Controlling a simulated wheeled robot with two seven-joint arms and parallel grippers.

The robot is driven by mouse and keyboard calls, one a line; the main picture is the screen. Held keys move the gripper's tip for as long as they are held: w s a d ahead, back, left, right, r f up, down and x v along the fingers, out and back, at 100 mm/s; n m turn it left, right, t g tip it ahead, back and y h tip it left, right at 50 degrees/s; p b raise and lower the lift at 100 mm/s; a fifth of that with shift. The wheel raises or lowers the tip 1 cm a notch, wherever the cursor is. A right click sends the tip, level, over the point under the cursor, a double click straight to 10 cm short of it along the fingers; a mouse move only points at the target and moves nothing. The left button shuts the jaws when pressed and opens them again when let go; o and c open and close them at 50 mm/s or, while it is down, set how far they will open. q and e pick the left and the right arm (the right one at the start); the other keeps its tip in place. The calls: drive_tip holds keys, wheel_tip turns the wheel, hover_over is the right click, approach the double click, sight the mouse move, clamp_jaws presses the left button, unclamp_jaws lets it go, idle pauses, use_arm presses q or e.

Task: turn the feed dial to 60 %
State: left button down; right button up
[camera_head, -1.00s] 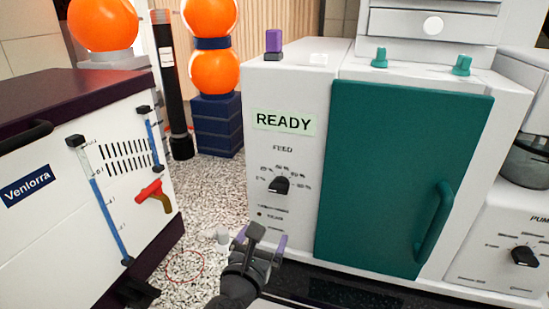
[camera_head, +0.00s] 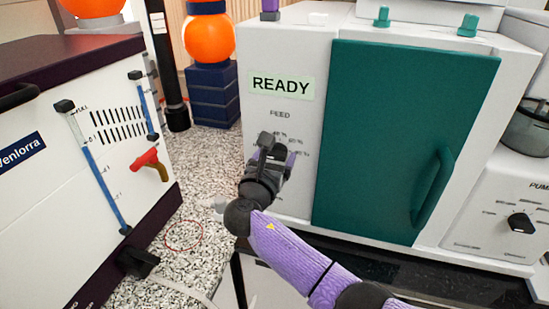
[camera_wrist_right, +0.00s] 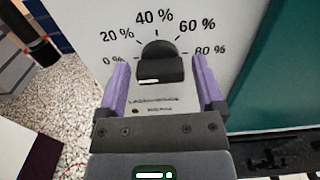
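The feed dial (camera_wrist_right: 160,65) is a black knob on the white front panel (camera_head: 285,55) of the machine. Its printed scale runs from 0 % through 20, 40 and 60 to 80 % around it. I cannot clearly tell which mark the dial points to. My right gripper (camera_wrist_right: 158,80) is open, with one purple finger on each side of the dial; whether they touch it is not clear. In the head view my right gripper (camera_head: 277,155) is in front of the panel below the FEED label and hides the dial. My left gripper is not in view.
A READY sign (camera_head: 281,84) is above the dial. A teal door (camera_head: 400,130) with a protruding handle (camera_head: 433,190) is right of it. A white cabinet with a red-yellow valve handle (camera_head: 150,163) stands at the left. Another knob (camera_head: 521,223) is at the far right.

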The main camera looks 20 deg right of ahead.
drive_tip(key=c, duration=0.9)
drive_tip(key=shift+c, duration=0.7)
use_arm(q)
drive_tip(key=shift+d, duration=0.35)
